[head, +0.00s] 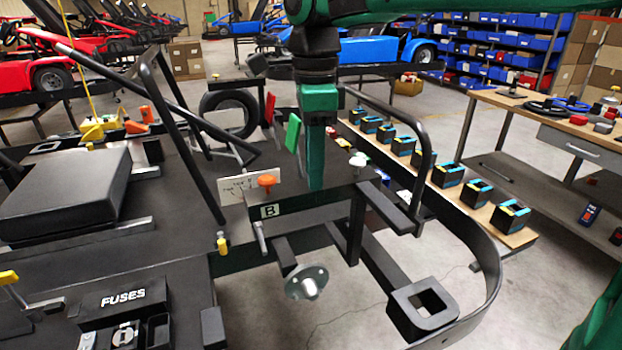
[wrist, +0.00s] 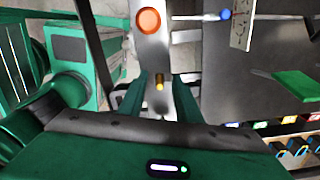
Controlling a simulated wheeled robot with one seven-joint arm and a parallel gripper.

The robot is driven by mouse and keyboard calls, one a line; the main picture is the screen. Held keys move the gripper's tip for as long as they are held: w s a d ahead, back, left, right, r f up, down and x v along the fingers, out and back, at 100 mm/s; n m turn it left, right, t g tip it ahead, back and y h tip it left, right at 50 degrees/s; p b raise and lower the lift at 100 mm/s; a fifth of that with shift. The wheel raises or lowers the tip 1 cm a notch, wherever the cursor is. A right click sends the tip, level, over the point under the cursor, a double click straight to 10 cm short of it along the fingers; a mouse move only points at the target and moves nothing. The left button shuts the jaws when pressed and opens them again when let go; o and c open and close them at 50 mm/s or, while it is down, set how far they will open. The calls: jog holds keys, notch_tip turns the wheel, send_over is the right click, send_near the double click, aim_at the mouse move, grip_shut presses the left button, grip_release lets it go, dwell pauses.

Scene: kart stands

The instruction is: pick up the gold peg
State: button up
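A small gold peg (wrist: 159,82) shows in the wrist view on a grey metal surface, in the gap between my fingertips. My gripper (wrist: 161,82) is open, with its two green fingers on either side of the peg and visible space between. In the head view my gripper (head: 316,185) points straight down over the dark kart frame, to the right of an orange knob. I cannot make out the gold peg there; the gripper likely covers it. How far the fingertips are above the peg's surface is hard to tell.
The orange knob (head: 267,180) stands close to my gripper; it also shows in the wrist view (wrist: 148,21). A green tab (head: 292,133), a white knob (head: 357,160) and a curved black bar (head: 425,130) are nearby. A small yellow-topped fitting (head: 222,243) is lower left.

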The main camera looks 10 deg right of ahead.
grip_shut()
jog(key=shift+r, duration=0.2)
